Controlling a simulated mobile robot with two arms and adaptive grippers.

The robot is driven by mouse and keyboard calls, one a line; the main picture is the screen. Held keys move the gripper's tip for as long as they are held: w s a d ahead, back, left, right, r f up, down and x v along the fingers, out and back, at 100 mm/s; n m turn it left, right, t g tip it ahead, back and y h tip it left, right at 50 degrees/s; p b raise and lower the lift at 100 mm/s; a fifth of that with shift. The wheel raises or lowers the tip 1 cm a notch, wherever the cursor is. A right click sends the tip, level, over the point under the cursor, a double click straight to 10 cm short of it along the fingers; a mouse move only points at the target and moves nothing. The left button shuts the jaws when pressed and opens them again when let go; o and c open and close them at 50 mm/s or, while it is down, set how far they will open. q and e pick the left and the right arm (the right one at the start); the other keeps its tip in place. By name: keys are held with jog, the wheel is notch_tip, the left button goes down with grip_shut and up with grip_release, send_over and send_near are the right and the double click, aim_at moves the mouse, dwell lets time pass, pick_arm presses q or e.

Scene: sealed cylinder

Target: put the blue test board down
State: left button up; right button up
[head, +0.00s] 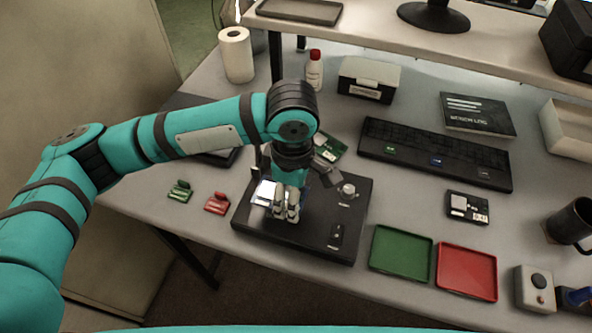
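My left gripper (287,212) points down over the black test fixture (320,244), its fingers close together. A blue edge, apparently the blue test board (305,198), shows beside the fingers; most of it is hidden by the gripper. The fingers appear shut on it, low over the fixture; I cannot tell whether it touches. A bright white pad (263,193) is just left of the fingers. A long black rack (435,172) with green, blue and grey marks lies at the back right. My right gripper is not in view.
A green board (331,147) lies behind the fixture. Green (401,253) and red (467,272) trays sit to its right. A mug (572,222) stands far right.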

pick_arm(q)
jog(key=w, duration=0.4)
jog(key=w+p, duration=0.1)
jog(key=w, duration=0.2)
jog(key=shift+d+f, duration=0.25)
jog(key=shift+d, duration=0.15)
jog(key=shift+w, duration=0.2)
jog(key=shift+f+p, duration=0.6)
jog(key=shift+f, duration=1.25)
jog(key=shift+f, duration=0.2)
jog(key=o, duration=1.3)
jog(key=shift+c, duration=0.2)
